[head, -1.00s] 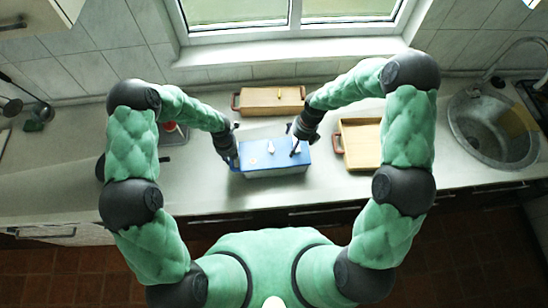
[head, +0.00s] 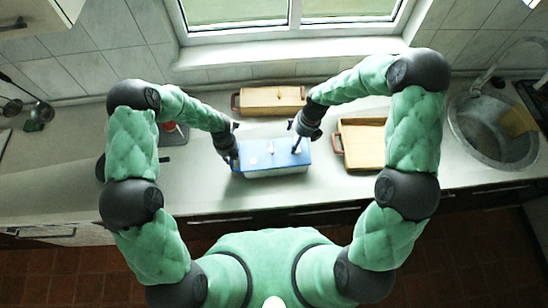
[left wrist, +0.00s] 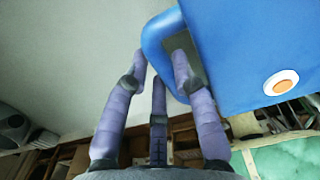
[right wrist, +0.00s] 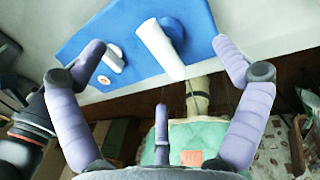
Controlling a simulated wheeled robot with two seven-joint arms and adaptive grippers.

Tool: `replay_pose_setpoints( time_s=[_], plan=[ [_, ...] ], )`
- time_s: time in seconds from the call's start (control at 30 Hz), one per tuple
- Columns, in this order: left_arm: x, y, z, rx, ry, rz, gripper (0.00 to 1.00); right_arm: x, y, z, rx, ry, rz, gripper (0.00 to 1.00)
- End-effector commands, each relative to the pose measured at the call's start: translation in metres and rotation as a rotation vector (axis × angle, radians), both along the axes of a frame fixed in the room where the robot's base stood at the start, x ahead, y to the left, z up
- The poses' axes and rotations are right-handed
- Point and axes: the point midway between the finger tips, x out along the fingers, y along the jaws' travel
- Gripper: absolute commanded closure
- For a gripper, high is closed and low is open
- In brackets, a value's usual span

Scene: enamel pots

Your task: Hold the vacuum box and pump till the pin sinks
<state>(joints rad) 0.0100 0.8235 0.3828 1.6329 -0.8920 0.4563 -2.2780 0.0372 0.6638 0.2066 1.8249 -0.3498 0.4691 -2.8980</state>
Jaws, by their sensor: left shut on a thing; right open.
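The vacuum box (head: 268,172) stands on the counter and has a blue lid. My left gripper (head: 231,160) is shut on the blue loop handle at the box's left end; in the left wrist view its fingers (left wrist: 160,62) lie on both sides of this handle (left wrist: 153,42). An orange pin (left wrist: 281,83) in a white ring shows on the lid; it also shows in the right wrist view (right wrist: 103,79). My right gripper (right wrist: 161,52) is open, with its fingers apart on either side of the white pump handle (right wrist: 160,49). I cannot tell whether they touch it.
A wooden box (head: 272,101) with a red handle stands behind the vacuum box. A wooden tray (head: 362,146) stands to its right, and the sink (head: 493,130) lies farther right. The counter left of the vacuum box is mostly bare.

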Motion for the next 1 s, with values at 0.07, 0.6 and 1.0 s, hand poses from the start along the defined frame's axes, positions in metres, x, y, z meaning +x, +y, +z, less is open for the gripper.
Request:
replay_pose_setpoints(
  time_s=[0.07, 0.6, 1.0],
  plan=[
    [0.000, 0.000, 0.000, 0.000, -0.001, 0.000, 1.00, 0.000, -0.001, 0.006, -0.001, 0.000, 0.000, 0.02],
    [0.000, 0.000, 0.000, 0.000, -0.001, 0.000, 1.00, 0.000, -0.008, 0.041, 0.000, 0.000, 0.000, 0.02],
    [0.000, 0.000, 0.000, 0.000, -0.001, 0.000, 1.00, 0.000, -0.009, 0.045, 0.000, 0.001, 0.000, 0.02]
  ],
)
